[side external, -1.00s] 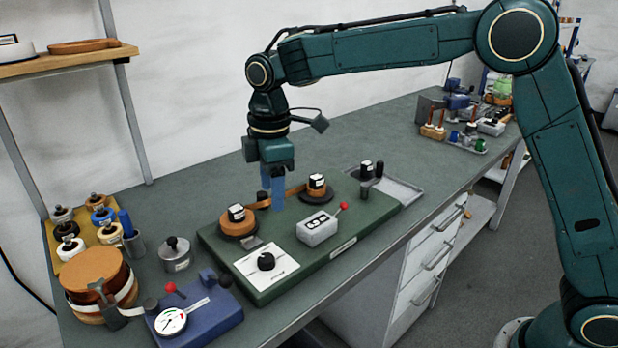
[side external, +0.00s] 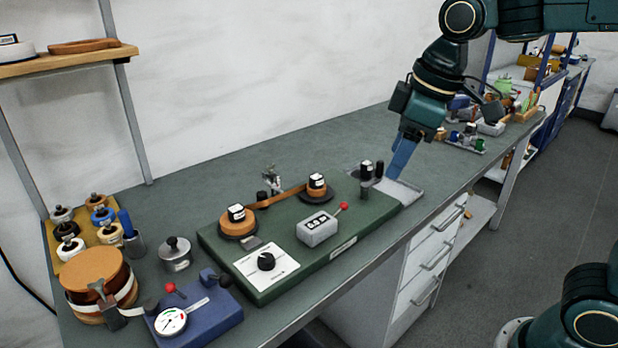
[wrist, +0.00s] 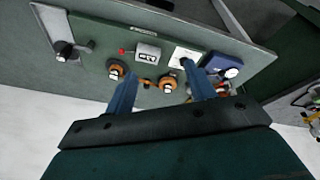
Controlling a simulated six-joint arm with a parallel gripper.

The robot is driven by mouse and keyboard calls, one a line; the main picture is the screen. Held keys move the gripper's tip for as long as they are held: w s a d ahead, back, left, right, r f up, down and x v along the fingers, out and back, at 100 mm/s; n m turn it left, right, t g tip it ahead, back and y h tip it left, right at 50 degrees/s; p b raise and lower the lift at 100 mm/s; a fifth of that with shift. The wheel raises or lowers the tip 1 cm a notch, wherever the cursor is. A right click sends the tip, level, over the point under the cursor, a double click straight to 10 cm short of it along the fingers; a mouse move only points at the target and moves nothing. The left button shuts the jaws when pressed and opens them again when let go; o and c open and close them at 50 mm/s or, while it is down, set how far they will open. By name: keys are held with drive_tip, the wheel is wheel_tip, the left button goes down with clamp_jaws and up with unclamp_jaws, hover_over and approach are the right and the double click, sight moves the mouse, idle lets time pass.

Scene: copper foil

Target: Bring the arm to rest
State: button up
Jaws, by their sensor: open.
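The board also shows in the wrist view (wrist: 190,42) beyond the fingers.
On the board are a grey counter box (side external: 318,232) with a red-tipped lever and a white dial plate (side external: 266,264). A blue gauge device (side external: 205,318), a large copper-topped drum (side external: 95,270) and a lidded metal pot (side external: 175,254) stand at the left.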

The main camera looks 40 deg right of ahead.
drive_tip(key=s+d+f+m+t, duration=0.1)
drive_tip(key=s+d+f+m, duration=0.1)
drive_tip(key=s, duration=0.4)
drive_tip(key=s+d+f+m+t, duration=0.1)
drive_tip(key=s+d+f+m, duration=0.1)
drive_tip(key=s+m, duration=0.2)
drive_tip(key=s, duration=0.3)
drive_tip(key=shift+s+d, duration=0.2)
drive_tip(key=shift+s, duration=0.1)
